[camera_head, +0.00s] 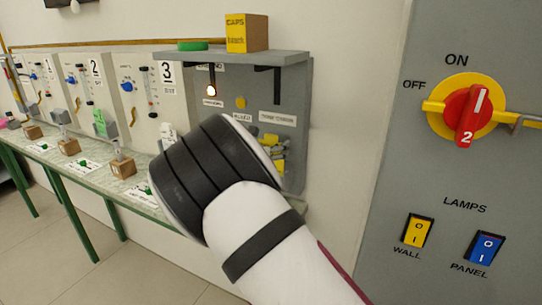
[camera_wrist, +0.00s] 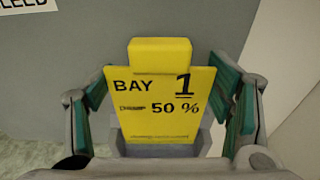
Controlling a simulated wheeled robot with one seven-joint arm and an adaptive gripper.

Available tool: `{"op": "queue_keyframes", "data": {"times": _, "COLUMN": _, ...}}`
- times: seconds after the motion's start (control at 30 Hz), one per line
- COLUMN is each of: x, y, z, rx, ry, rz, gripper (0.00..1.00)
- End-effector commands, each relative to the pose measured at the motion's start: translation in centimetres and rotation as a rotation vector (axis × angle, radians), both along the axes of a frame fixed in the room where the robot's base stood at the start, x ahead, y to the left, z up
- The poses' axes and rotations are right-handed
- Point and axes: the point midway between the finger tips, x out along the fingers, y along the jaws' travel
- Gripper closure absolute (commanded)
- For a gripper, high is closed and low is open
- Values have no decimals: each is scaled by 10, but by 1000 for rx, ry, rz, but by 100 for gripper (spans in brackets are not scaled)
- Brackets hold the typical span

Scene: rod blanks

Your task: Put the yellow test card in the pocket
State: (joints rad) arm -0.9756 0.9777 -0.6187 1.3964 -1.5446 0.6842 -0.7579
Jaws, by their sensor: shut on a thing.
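The yellow test card (camera_wrist: 160,105) reads "BAY 1" and "50 %" and has a thick yellow tab on its top edge. In the wrist view it is upright between the two teal-padded fingers of my gripper (camera_wrist: 165,100), which is shut on it. A grey piece (camera_wrist: 165,150) shows below and behind the card; I cannot tell whether it is a holder or part of my gripper. In the head view my arm hides most of the gripper, and yellow pieces (camera_head: 269,141) show just past it. A grey box (camera_head: 58,116) on the wall panels may be a pocket.
A grey panel under a shelf (camera_head: 290,57) carries a lit lamp (camera_head: 211,90) and a "BLEED" label (camera_head: 242,117). Numbered panels and a bench (camera_head: 60,152) with small wooden blocks run left. A green card (camera_head: 99,123) stands by panel 2. A switch cabinet (camera_head: 450,170) is at right.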

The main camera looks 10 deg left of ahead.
Motion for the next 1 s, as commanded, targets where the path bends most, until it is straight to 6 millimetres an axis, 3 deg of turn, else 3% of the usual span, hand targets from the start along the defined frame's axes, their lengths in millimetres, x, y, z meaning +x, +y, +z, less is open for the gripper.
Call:
{"op": "queue_keyframes", "data": {"times": 0.2, "x": 0, "y": 0, "z": -28, "rx": -3, "ry": 1, "rz": -1, "gripper": 54}}
{"op": "queue_keyframes", "data": {"times": 0.6, "x": 0, "y": 0, "z": -34, "rx": 0, "ry": 0, "rz": 0, "gripper": 54}}
{"op": "queue_keyframes", "data": {"times": 0.63, "x": 0, "y": 0, "z": -35, "rx": 0, "ry": 0, "rz": 0, "gripper": 24}}
{"op": "queue_keyframes", "data": {"times": 0.7, "x": 0, "y": 0, "z": -34, "rx": 0, "ry": 0, "rz": 0, "gripper": 8}}
{"op": "queue_keyframes", "data": {"times": 1.0, "x": 0, "y": 0, "z": -34, "rx": 0, "ry": 1, "rz": 0, "gripper": 6}}
